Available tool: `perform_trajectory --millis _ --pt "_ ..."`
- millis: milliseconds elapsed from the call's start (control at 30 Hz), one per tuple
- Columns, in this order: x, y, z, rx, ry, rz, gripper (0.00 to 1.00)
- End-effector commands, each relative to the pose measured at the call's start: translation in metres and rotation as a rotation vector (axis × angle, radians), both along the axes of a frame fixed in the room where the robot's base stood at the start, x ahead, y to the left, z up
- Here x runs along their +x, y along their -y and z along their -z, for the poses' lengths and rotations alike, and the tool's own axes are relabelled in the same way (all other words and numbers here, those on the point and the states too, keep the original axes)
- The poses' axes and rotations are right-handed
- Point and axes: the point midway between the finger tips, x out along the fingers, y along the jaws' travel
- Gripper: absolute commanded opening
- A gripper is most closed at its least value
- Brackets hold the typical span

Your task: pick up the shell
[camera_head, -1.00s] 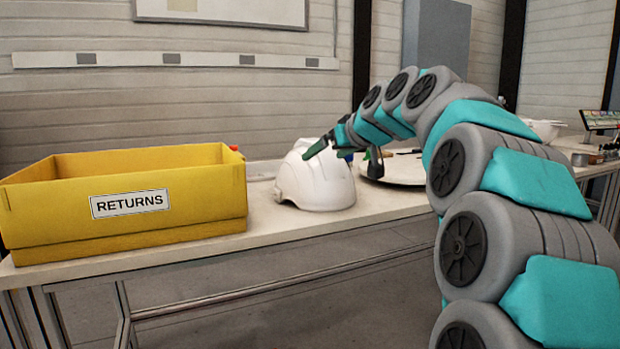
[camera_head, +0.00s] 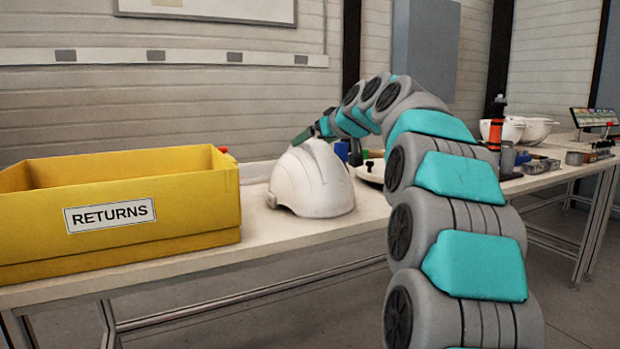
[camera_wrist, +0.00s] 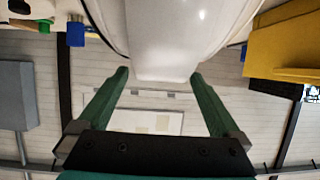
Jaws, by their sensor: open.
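The white helmet shell (camera_head: 312,182) sits upright on the table, right of the yellow box. My gripper (camera_head: 303,137) is at the shell's top, on its far side, partly hidden by it. In the wrist view, the shell (camera_wrist: 180,35) fills the upper middle, and its narrow lower end reaches between my two green fingers (camera_wrist: 160,76). The fingers are spread apart, one on each side of that end. I cannot tell whether either finger touches the shell.
A yellow box (camera_head: 200,212) labelled RETURNS stands close on the left. Right of the shell are a round plate (camera_head: 371,172) and small blue and green items, partly behind my arm. White bowl-like shells (camera_head: 535,130) and an orange-black bottle (camera_head: 496,125) stand farther right.

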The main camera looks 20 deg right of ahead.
Motion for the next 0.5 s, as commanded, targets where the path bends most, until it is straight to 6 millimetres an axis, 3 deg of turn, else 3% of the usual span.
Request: perform_trajectory --millis 200,433,500 --pt "0.025 -0.001 0.010 0.000 -0.002 0.000 1.00" --pt "0.026 -0.002 0.010 0.000 0.000 0.000 1.00" --pt "0.026 -0.002 0.010 0.000 0.000 0.000 0.92"
